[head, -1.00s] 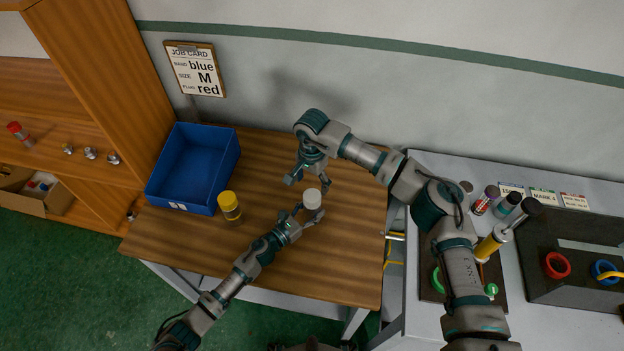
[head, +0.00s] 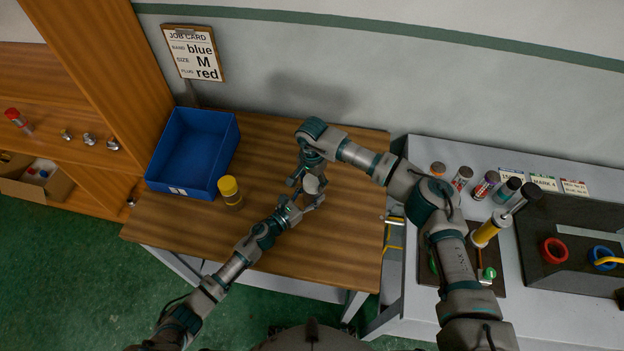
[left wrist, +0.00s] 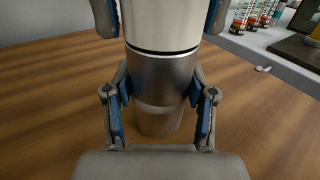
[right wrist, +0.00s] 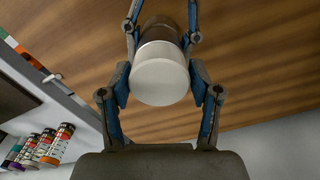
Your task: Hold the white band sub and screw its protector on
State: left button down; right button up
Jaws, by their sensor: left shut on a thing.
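The sub is a grey metal cylinder (left wrist: 160,80) standing upright in the left wrist view, with a thin white line near its top. The white protector (right wrist: 160,75) sits at its upper end; I cannot tell how far it is threaded. My left gripper (head: 302,204) is shut on the sub's grey body, with one finger on each side in the left wrist view (left wrist: 160,92). My right gripper (head: 311,184) is above, its fingers on either side of the protector in the right wrist view (right wrist: 160,88). Whether its pads press on the protector is unclear.
A yellow-capped cylinder (head: 230,190) stands on the wooden table (head: 345,240) left of the grippers. A blue bin (head: 172,181) is at the table's left back. Several capped tubes (head: 462,177) and a dark block (head: 575,282) are on the right bench.

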jog(key=c, duration=0.7)
jog(key=m, duration=2.1)
jog(key=shift+a+m, duration=0.1)
jog(key=shift+m, duration=0.3)
pick_arm(q)
jog(key=shift+s+d, duration=0.1)
pick_arm(e)
jog(key=m, duration=0.8)
jog(key=shift+m, duration=0.4)
jog(key=o, duration=1.3)
jog(key=shift+w, duration=0.1)
